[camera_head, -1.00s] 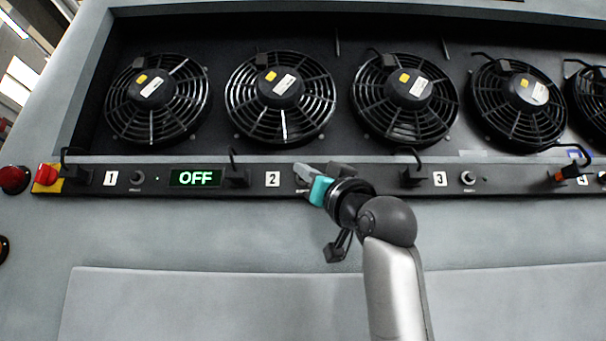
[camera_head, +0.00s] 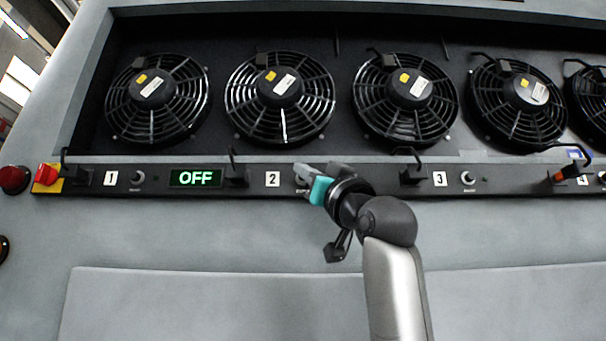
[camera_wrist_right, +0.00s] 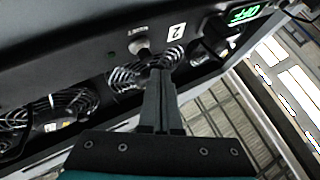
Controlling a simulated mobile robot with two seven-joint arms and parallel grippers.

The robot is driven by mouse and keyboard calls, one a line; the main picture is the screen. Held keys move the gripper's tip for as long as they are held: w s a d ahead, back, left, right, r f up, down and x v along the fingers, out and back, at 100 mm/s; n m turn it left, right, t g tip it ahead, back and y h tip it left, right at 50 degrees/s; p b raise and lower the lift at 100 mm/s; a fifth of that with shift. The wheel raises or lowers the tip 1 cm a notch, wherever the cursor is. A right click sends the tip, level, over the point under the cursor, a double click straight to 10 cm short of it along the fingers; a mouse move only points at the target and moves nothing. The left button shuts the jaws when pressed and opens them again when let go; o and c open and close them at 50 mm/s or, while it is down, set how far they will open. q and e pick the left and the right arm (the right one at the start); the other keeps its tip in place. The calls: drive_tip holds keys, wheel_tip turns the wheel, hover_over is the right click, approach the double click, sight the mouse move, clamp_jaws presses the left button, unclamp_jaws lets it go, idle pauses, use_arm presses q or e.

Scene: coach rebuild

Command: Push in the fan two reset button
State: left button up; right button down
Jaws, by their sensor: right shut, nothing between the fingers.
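The fan two reset button (camera_wrist_right: 140,46) is a round grey knob on the dark control strip, beside the white "2" label (camera_wrist_right: 175,31) in the right wrist view. My left gripper is not in view.
Similar buttons sit by labels 1 (camera_head: 137,177) and 3 (camera_head: 468,178). A green "OFF" display (camera_head: 196,178) is left of label 2. Black cable plugs (camera_head: 237,177) stick out along the strip. Fans (camera_head: 280,98) line the recess behind. A red switch (camera_head: 47,174) is at far left.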

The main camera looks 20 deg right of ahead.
drive_tip(key=shift+w, duration=0.1)
idle(0.5)
drive_tip(key=shift+w+d, duration=0.1)
drive_tip(key=shift+w, duration=0.25)
drive_tip(key=shift+w+d, duration=0.15)
drive_tip(key=shift+w, duration=0.4)
idle(0.8)
drive_tip(key=shift+s, duration=0.15)
drive_tip(key=shift+s+a+b, duration=0.3)
drive_tip(key=shift+s+b, duration=0.35)
drive_tip(key=shift+s, duration=0.3)
drive_tip(key=s+b, duration=0.1)
drive_tip(key=s, duration=0.1)
drive_tip(key=s+a+b, duration=0.1)
drive_tip(key=s, duration=0.1)
drive_tip(key=shift+s+a+b, duration=0.2)
drive_tip(key=shift+s+b, duration=0.2)
